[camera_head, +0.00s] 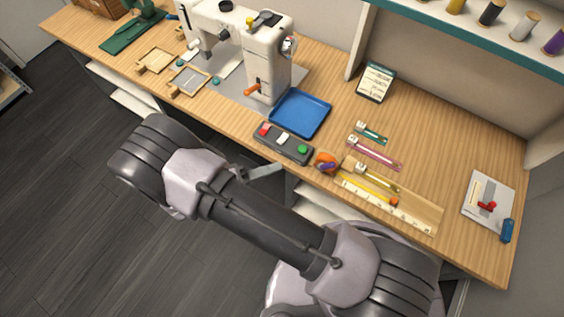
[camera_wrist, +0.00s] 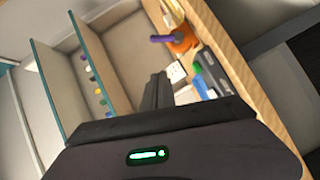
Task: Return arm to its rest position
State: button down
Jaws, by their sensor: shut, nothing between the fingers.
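My arm is folded in front of the workbench (camera_head: 420,120) in the head view, over the floor and the bench's front edge. Of my gripper, the head view shows a grey finger part (camera_head: 262,170) jutting out behind the forearm, just short of the bench edge and below the button box. In the wrist view my gripper (camera_wrist: 158,88) shows as dark fingers close together, shut and empty. Nothing is held, and the fingers touch nothing that I can see.
A button box (camera_head: 283,143), an orange pincushion-like item (camera_head: 326,160) and a blue tray (camera_head: 300,113) lie near the front edge. A white sewing machine (camera_head: 265,60) stands behind. A shelf with spools (camera_head: 490,14) overhangs at back right. The dark floor (camera_head: 70,200) at left is clear.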

dwell(0.4)
jog(key=s+d+r+m+y+b, duration=0.1)
jog(key=s+d+r+m+y, duration=0.1)
jog(key=r+y, duration=0.3)
jog(key=s+d+r+m+y+b, duration=0.1)
jog(key=s+d+r+y, duration=0.3)
jog(key=r, duration=0.7)
jog(key=s+d+r+m+y+b, duration=0.2)
jog(key=s+d+r+y+b, duration=0.1)
jog(key=r+y, duration=0.5)
jog(key=shift+d+r+m, duration=0.3)
jog(key=shift+d+r, duration=0.3)
jog(key=shift+d, duration=0.1)
